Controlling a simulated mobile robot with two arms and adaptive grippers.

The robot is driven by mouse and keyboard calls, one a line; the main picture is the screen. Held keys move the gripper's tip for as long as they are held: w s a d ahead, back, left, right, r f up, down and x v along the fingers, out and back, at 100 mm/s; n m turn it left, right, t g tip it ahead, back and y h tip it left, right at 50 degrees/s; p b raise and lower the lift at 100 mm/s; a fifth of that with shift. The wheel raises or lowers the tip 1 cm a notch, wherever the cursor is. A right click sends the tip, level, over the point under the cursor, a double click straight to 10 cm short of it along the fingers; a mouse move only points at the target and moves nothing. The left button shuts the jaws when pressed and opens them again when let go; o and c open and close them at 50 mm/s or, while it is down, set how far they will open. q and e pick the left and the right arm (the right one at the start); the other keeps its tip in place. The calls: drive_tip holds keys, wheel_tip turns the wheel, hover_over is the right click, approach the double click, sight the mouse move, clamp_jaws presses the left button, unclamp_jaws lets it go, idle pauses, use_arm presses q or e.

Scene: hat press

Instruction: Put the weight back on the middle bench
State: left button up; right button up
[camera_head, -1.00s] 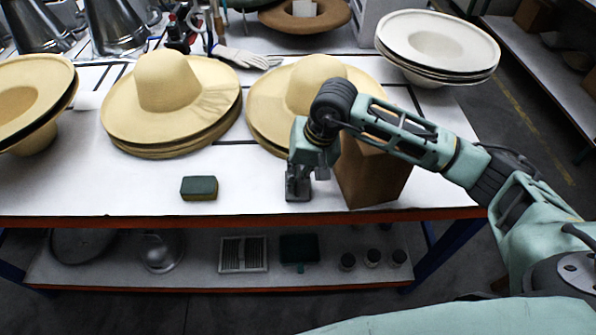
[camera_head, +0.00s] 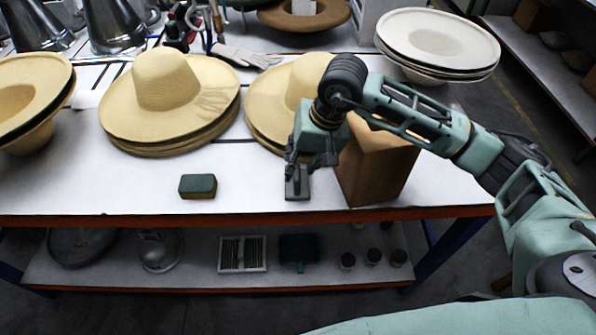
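The weight (camera_head: 297,188) is a small dark grey metal block standing on the white bench top (camera_head: 245,190), near its front edge. My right gripper (camera_head: 309,165) is just above it, pointing down, with its fingers apart. The gripper partly hides the upper part of the weight, so whether a finger still touches it is hard to tell. My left gripper is out of view.
A brown box (camera_head: 378,165) stands right beside the gripper. A green and yellow sponge (camera_head: 198,186) lies to the left. Stacked straw hats (camera_head: 168,105) and white hats (camera_head: 437,45) stand behind. The bench between sponge and weight is clear.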

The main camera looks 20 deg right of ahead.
drive_tip(key=b+v, duration=0.1)
drive_tip(key=v, duration=0.7)
drive_tip(key=shift+b, duration=0.35)
drive_tip(key=shift+s, duration=0.1)
